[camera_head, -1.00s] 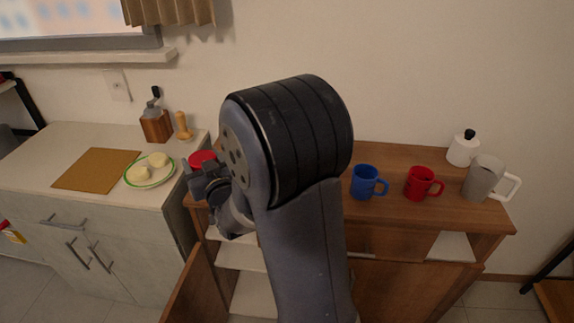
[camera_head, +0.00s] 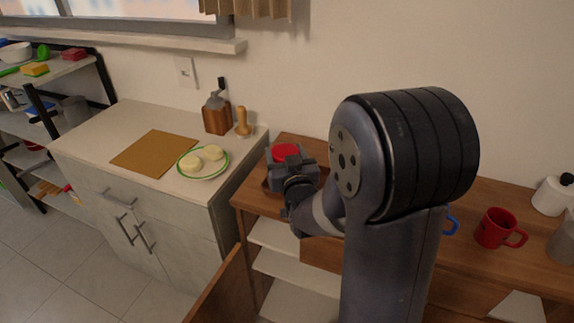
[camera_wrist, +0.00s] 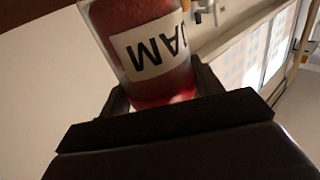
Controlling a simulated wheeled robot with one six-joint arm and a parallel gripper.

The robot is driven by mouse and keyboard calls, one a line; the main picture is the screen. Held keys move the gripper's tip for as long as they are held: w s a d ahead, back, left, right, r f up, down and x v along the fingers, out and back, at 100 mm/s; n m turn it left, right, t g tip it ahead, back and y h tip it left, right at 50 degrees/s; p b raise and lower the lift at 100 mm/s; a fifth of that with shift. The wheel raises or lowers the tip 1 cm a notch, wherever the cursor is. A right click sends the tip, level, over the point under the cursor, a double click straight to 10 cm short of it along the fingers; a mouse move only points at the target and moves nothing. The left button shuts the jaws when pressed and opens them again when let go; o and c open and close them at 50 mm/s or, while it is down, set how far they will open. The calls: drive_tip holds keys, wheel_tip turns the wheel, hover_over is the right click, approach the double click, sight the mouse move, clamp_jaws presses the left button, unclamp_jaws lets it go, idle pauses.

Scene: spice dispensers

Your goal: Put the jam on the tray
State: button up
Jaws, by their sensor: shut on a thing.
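The jam is a glass jar with a red lid (camera_head: 286,152) and red contents. It also shows large in the wrist view (camera_wrist: 155,50), with its "JAM" label upside down there. My gripper (camera_head: 292,170) is shut on the jar, over or at the left end of the wooden cabinet; I cannot tell whether the jar touches anything below. A flat tan board (camera_head: 155,153) lies on the white counter to the left and may be the tray. A dark brown edge beside my gripper is mostly hidden, and I cannot tell what it is.
A plate with two pale round pieces (camera_head: 203,162), a wooden grinder (camera_head: 218,115) and a wooden pestle (camera_head: 243,122) stand on the counter. A red mug (camera_head: 498,228) and a mostly hidden blue mug (camera_head: 451,225) stand on the cabinet. A cabinet door (camera_head: 222,290) hangs open below.

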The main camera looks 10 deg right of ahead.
drive_tip(key=shift+f, duration=1.5)
drive_tip(key=shift+f+b, duration=0.2)
drive_tip(key=shift+b, duration=0.15)
drive_tip(key=o, duration=1.2)
drive_tip(key=shift+c, duration=0.2)
drive_tip(key=shift+r, duration=0.1)
drive_tip(key=shift+r+p, duration=0.15)
drive_tip(key=shift+p, duration=0.2)
drive_tip(key=s+b, duration=0.2)
drive_tip(key=s, duration=1)
drive_tip(key=shift+a, duration=0.1)
